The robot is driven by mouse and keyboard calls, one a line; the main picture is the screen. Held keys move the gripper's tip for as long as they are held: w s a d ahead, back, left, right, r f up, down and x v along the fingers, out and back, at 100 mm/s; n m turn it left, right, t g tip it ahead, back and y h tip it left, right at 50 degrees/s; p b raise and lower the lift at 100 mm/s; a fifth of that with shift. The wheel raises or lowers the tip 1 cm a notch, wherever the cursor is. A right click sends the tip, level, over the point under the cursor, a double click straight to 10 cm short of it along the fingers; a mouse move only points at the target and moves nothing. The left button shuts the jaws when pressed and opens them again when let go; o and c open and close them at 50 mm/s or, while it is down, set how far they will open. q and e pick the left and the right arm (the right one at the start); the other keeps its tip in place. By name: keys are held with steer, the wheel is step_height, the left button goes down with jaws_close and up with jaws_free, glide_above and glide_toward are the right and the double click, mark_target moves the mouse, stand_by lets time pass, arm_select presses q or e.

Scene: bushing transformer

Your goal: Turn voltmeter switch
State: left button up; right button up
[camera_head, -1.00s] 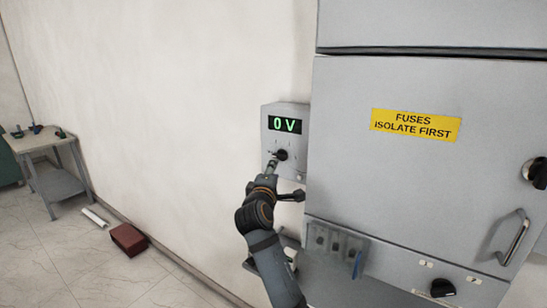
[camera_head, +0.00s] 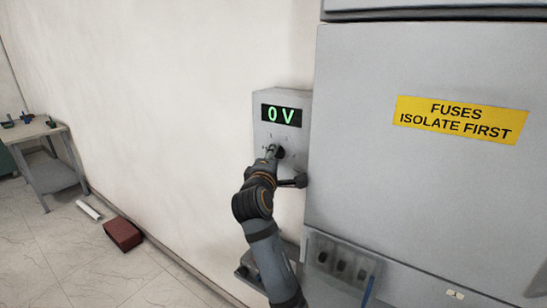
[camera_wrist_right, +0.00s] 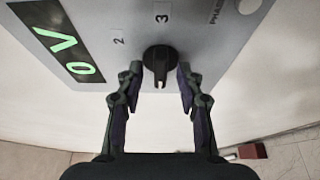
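The grey voltmeter box (camera_head: 262,116) hangs on the wall beside the cabinet and its green display reads 0 V. Its black rotary switch (camera_head: 280,152) is partly hidden behind my right gripper (camera_head: 270,152). In the right wrist view the switch (camera_wrist_right: 160,60) stands between the two fingertips of my right gripper (camera_wrist_right: 160,78). The fingers are open, one on each side of the switch, with narrow gaps visible. The numbers 2 and 3 show on the dial face near the knob. My left gripper is in neither view.
The large grey cabinet (camera_head: 400,180) with a yellow fuse label (camera_head: 460,119) stands close on the right. Below it is a small clear-covered box (camera_head: 340,262). A side table (camera_head: 48,165), a white tube (camera_head: 89,209) and a red-brown block (camera_head: 123,234) are far left.

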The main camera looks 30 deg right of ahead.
steer(key=c, duration=0.7)
steer(key=shift+f, duration=0.1)
jaws_close()
arm_select(q)
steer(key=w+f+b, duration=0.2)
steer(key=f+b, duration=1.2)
steer(key=b, duration=0.1)
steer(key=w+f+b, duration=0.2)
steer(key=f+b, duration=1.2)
steer(key=b, duration=0.1)
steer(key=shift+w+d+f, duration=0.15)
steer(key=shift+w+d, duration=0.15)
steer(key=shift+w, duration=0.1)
arm_select(e)
steer(key=m+g+h, duration=0.3)
steer(key=m, duration=0.7)
steer(key=w+m+g+h, duration=0.1)
steer(key=m+g+h, duration=0.1)
steer(key=m, duration=0.8)
steer(key=m+g+h, duration=0.3)
steer(key=m, duration=0.7)
steer(key=shift+w+a+f+m+g+h, duration=0.2)
steer(key=shift+a+f+m+g+h, duration=0.1)
steer(key=shift+f+h, duration=0.1)
steer(key=shift+m, duration=0.3)
steer(key=o, duration=0.7)
jaws_free()
steer(key=shift+d, duration=0.1)
